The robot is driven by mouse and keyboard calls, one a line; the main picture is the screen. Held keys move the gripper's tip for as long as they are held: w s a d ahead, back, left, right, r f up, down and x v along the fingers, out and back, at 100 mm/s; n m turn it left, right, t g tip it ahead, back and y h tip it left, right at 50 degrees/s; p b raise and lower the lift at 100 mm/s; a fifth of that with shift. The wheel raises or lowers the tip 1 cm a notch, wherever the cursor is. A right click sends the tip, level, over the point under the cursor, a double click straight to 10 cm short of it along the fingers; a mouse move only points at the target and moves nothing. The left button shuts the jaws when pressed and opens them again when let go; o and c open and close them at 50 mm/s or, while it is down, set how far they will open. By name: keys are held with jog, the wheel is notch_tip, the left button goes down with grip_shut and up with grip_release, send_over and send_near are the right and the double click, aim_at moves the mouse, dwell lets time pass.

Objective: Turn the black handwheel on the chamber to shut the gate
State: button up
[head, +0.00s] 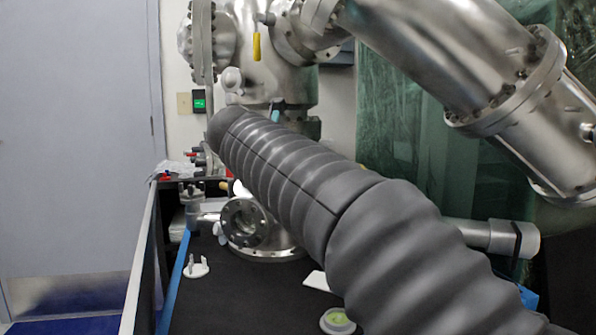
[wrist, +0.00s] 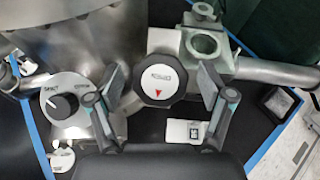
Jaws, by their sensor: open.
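The black handwheel (wrist: 161,80) shows in the middle of the wrist view. It has a dark faceted rim and a white face with small lettering and a red arrow. My gripper (wrist: 163,84) is open, with one finger left of the wheel and one right of it. A gap shows between each finger and the rim; depth is hard to judge. The steel chamber (head: 268,84) stands at the upper middle of the head view. In that view my grey sleeved arm crosses in front, and the handwheel and my gripper cannot be made out.
A white dial with a black knob (wrist: 64,103) sits left of my gripper. A metal block with a round opening (wrist: 204,44) lies behind the right finger. A white card (wrist: 187,131) is near that finger. A flanged port (head: 244,222) stands on the black bench.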

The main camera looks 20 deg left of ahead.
jog(key=shift+w+f, duration=0.15)
jog(key=shift+w, duration=0.2)
jog(key=c, duration=1.2)
jog(key=shift+o, duration=0.2)
jog(key=shift+a, duration=0.1)
